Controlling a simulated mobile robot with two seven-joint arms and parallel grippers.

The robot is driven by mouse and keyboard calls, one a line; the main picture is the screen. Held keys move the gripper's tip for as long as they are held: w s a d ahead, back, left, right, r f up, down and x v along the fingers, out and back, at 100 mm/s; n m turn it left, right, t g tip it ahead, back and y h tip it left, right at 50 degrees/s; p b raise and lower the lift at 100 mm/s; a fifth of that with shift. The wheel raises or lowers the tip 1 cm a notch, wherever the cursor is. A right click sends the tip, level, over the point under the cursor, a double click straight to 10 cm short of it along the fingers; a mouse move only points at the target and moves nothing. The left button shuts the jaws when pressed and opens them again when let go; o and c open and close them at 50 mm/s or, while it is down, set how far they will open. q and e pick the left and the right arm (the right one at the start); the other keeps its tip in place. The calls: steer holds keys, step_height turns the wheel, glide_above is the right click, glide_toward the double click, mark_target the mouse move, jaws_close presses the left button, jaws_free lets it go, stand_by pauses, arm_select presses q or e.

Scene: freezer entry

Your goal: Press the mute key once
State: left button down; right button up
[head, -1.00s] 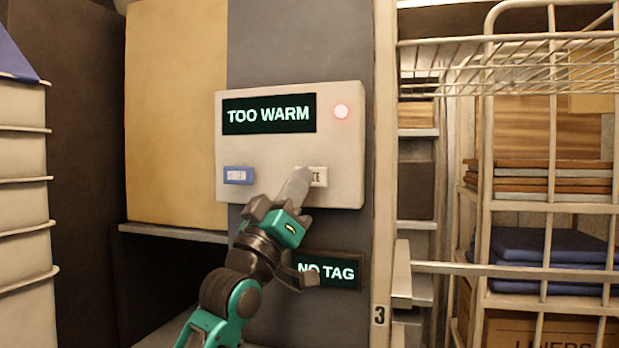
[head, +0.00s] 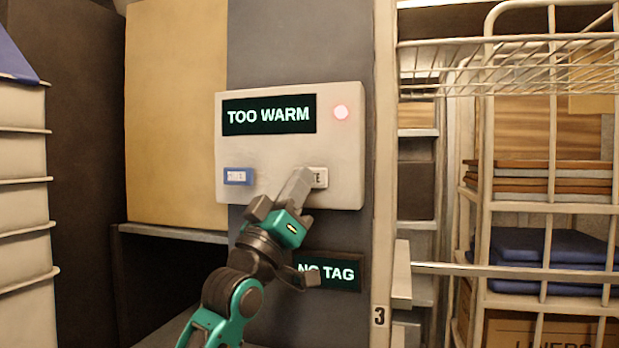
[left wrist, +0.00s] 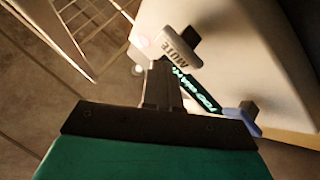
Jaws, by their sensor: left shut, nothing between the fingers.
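The white mute key (head: 319,177) is on the right of a pale wall panel (head: 290,148); my gripper hides part of its label in the head view. In the left wrist view the mute key (left wrist: 173,50) shows the word MUTE. My left gripper (head: 301,176) is shut and empty, its fingertips over the left part of the key. In the left wrist view its tips (left wrist: 162,68) are right at the key's edge; I cannot tell if they touch. My right gripper is not in view.
A blue key (head: 238,177) sits on the left of the same panel. A lower dark sign (head: 341,273) reads NO TAG, partly behind my left arm. A wire rack (head: 547,190) with folded blue cloth and boards stands to the right.

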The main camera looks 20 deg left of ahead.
arm_select(q)
steer(key=shift+w, duration=0.7)
stand_by(0.7)
steer(key=shift+s, duration=0.1)
steer(key=shift+s+p, duration=0.35)
steer(key=shift+s, duration=0.45)
steer(key=s+p, duration=0.1)
steer(key=s, duration=0.4)
steer(key=shift+a, duration=0.1)
stand_by(0.7)
